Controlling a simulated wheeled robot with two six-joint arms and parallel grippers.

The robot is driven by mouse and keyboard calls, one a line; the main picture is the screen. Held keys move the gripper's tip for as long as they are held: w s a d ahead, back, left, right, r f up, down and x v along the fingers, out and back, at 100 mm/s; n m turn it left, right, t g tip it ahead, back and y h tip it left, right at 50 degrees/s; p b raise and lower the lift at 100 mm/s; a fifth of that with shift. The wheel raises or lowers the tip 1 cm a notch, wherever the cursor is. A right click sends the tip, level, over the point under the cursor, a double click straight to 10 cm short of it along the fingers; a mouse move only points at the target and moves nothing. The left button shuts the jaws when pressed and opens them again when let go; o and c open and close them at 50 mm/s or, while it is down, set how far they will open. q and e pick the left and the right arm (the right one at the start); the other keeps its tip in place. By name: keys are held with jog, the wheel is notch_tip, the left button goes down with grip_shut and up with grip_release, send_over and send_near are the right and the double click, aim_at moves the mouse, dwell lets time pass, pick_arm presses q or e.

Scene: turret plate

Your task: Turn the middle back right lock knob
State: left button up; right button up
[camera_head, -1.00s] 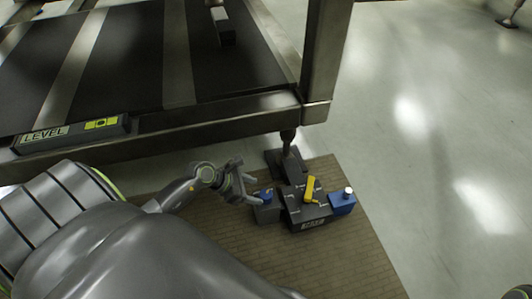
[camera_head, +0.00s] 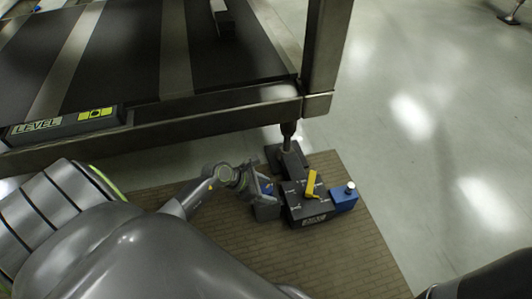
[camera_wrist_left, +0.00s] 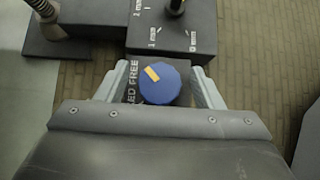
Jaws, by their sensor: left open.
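The round blue lock knob (camera_wrist_left: 160,84) with an orange mark sits on a dark block with "FREE" lettering (camera_wrist_left: 126,80) in the left wrist view. My left gripper (camera_wrist_left: 157,88) is open, with one finger on each side of the knob. A gap shows on both sides, so the knob is not gripped. In the head view my left gripper (camera_head: 264,190) is over the left block of the jack unit (camera_head: 311,208), mostly hiding the knob. My right gripper is not in view.
A yellow lever (camera_head: 312,184) stands on the jack unit. A blue block (camera_head: 343,200) with a white-topped knob (camera_head: 350,187) is at its right. The metal frame leg (camera_head: 327,55) and jack post (camera_head: 288,135) stand behind. Bare mat (camera_head: 350,250) lies in front.

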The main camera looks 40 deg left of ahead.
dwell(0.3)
pick_arm(q)
jog(key=c, duration=1)
